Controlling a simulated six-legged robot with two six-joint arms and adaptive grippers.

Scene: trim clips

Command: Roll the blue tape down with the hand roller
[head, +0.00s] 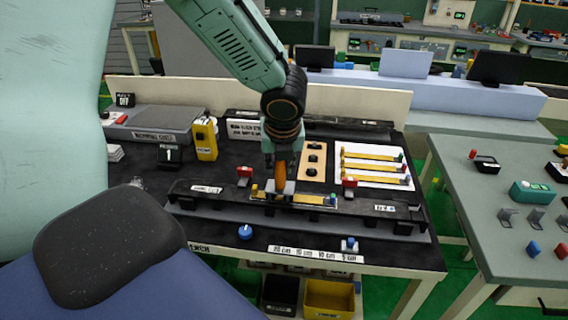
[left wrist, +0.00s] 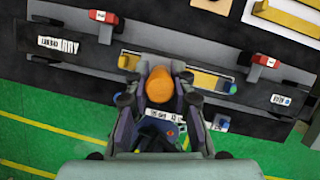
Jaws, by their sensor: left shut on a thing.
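My left gripper (head: 281,160) is shut on the orange handle of the hand roller (head: 280,176), over the middle of the long dark bar on the bench. The roller's grey lower part (head: 284,187) is at a yellow strip (head: 308,198); I cannot tell whether it touches. A small blue piece, perhaps the blue tape (head: 332,199), is at the strip's right end, right of the roller. In the left wrist view the orange handle (left wrist: 160,85) is between the fingers of my left gripper (left wrist: 158,102), and the blue piece (left wrist: 227,86) shows to the right. My right gripper is not in view.
Red clamps (head: 244,171) and (head: 349,182) stand behind the bar on either side of the roller. A white board with yellow strips (head: 372,180) lies behind right. A blue knob (head: 245,232) and a white length label (head: 315,254) are at the front. A yellow device (head: 205,140) stands at back left.

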